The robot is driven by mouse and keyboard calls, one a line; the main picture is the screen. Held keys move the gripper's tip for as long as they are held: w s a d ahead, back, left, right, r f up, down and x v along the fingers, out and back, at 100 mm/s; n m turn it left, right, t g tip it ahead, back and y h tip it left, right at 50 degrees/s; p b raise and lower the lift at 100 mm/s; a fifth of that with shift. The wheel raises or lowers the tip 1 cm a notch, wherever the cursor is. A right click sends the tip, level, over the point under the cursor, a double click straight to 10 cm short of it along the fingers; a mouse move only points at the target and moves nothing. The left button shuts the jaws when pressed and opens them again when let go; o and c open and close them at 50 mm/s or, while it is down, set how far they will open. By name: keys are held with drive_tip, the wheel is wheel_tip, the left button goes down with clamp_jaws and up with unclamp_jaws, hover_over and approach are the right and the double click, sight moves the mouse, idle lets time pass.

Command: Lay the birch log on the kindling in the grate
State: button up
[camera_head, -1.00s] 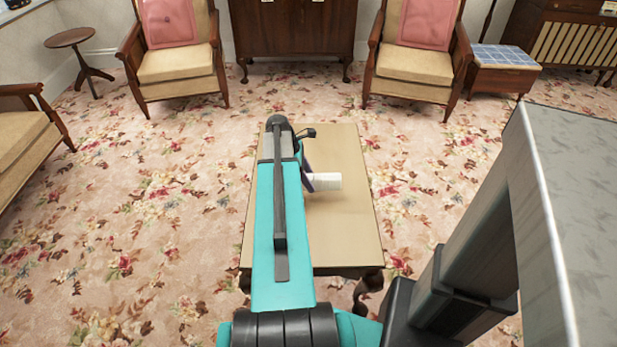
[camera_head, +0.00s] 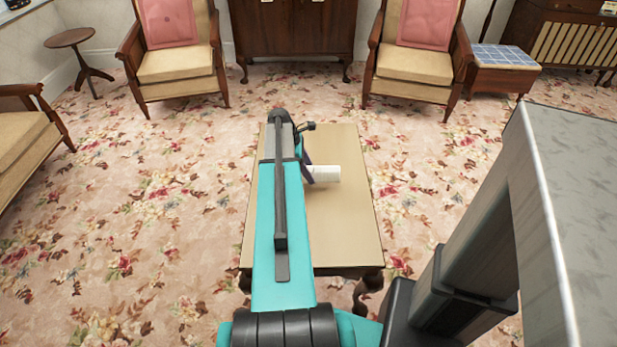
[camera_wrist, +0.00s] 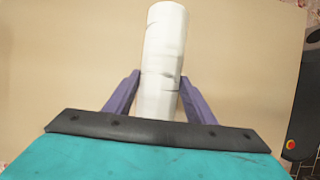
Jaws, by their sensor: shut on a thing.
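The birch log (camera_head: 326,174) is a short white cylinder with thin dark marks, seen over the wooden table (camera_head: 345,225). In the wrist view the log (camera_wrist: 164,40) runs up from between the two purple fingers of my gripper (camera_wrist: 160,88). The fingers are shut on it, one on each side. In the head view my arm hides the log's left part, and one purple finger of my gripper (camera_head: 308,172) shows beside it. I cannot tell whether the log touches the tabletop. No grate or kindling is in view.
Two armchairs with pink cushions (camera_head: 168,22) (camera_head: 428,22) and a dark cabinet (camera_head: 293,28) stand behind the table. A small round table (camera_head: 69,38) is at the far left and a blue-tiled side table (camera_head: 505,55) at the right. Floral carpet (camera_head: 150,215) lies open around the table.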

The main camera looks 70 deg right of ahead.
drive_tip(key=shift+f, duration=1.55)
drive_tip(key=o, duration=1.4)
drive_tip(key=shift+c, duration=0.2)
drive_tip(key=shift+p+v, duration=0.3)
drive_tip(key=shift+v, duration=5.7)
drive_tip(key=shift+s, duration=0.1)
